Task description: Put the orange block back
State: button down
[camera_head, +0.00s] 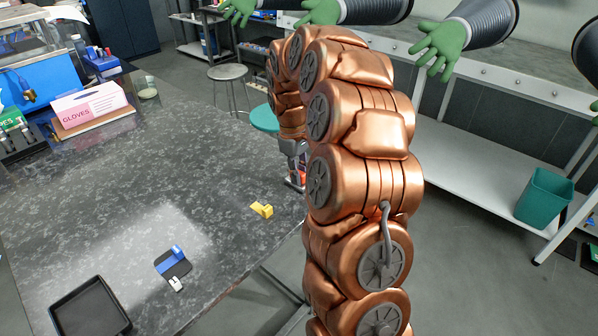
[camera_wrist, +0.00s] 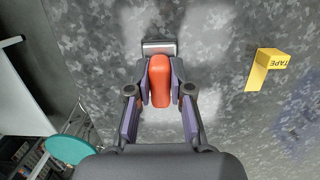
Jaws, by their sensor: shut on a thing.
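The orange block (camera_wrist: 159,82) is rounded and reddish orange, and it stands between my fingers in the wrist view. My gripper (camera_wrist: 160,78) is shut on it, with a purple-grey finger on each side. In the head view only a small red-orange part of the block (camera_head: 301,176) shows, and my gripper (camera_head: 295,172) is at the right edge of the dark table, partly hidden by my arm. A grey metal piece (camera_wrist: 158,47) shows right beyond the block in the wrist view. I cannot tell whether the block touches it or the table.
A yellow tape piece (camera_head: 262,209) lies left of my gripper on the speckled table (camera_head: 110,190). A blue item on a dark base (camera_head: 173,263) and a black tray (camera_head: 90,308) are nearer the front. A gloves box (camera_head: 90,106) stands at the back left. A teal stool (camera_head: 264,118) is beside the table.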

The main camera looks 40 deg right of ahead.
jog(key=shift+f, duration=0.1)
jog(key=c, duration=1.1)
grip_release()
jog(key=shift+o, duration=0.2)
notch_tip(320, 180, up, 12)
jog(key=w+b, duration=0.1)
jog(key=b, duration=0.1)
jog(key=shift+w+a, duration=0.25)
jog(key=shift+w, duration=0.1)
